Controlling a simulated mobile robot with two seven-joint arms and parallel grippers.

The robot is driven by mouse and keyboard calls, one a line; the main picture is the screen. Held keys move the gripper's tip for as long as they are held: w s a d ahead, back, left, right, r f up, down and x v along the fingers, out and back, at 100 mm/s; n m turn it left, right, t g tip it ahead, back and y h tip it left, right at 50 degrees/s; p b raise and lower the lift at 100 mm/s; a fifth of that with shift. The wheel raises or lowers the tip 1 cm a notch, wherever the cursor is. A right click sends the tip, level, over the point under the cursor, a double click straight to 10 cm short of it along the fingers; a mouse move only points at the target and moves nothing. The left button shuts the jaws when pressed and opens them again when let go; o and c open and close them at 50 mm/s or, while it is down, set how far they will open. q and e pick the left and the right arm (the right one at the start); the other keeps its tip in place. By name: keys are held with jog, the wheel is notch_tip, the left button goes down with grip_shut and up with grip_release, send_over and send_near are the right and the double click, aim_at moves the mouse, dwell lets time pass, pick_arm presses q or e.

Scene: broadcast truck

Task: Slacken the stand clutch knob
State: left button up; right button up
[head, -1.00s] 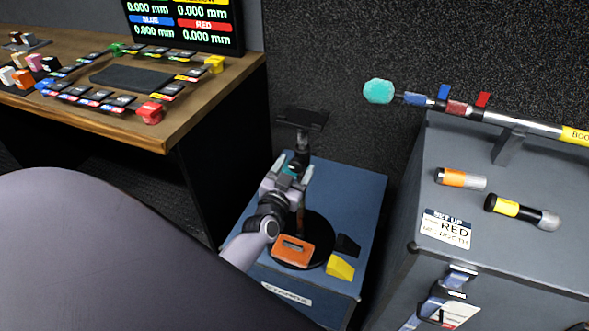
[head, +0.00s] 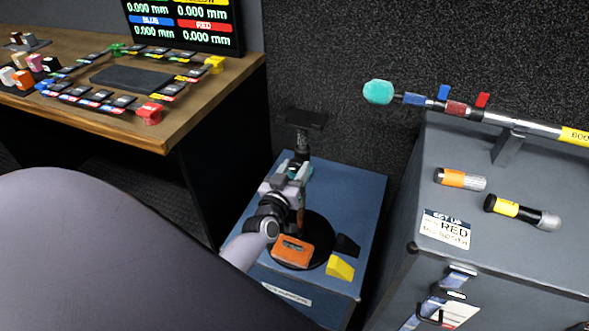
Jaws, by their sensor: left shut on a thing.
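The stand rises from a round black base (head: 323,252) on a blue case, with a dark flat plate (head: 302,119) at its top. My left gripper (head: 297,170) is at the stand's column, below the plate. Its fingers are shut at the stand's clutch knob, which they mostly hide. A bit of teal (head: 309,170) shows beside the fingertips; I cannot tell clearly whether it belongs to the knob. My right gripper is not in view.
A wooden desk (head: 210,105) stands at left. A grey case (head: 480,260) with a boom pole (head: 535,127) and two cylinders stands at right.

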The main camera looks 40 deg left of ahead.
pick_arm(q)
jog(key=n, duration=0.3)
jog(key=shift+n, duration=0.4)
jog(key=n, duration=0.3)
jog(key=shift+n, duration=0.3)
jog(key=n+b, duration=0.1)
jog(key=n, duration=0.2)
jog(key=shift+n, duration=0.3)
jog(key=n+b, duration=0.1)
jog(key=n, duration=0.3)
jog(key=shift+n, duration=0.3)
jog(key=n+b, duration=0.1)
jog(key=n, duration=0.5)
jog(key=shift+b, duration=0.3)
jog(key=shift+n, duration=1.7)
jog(key=shift+n+b, duration=0.3)
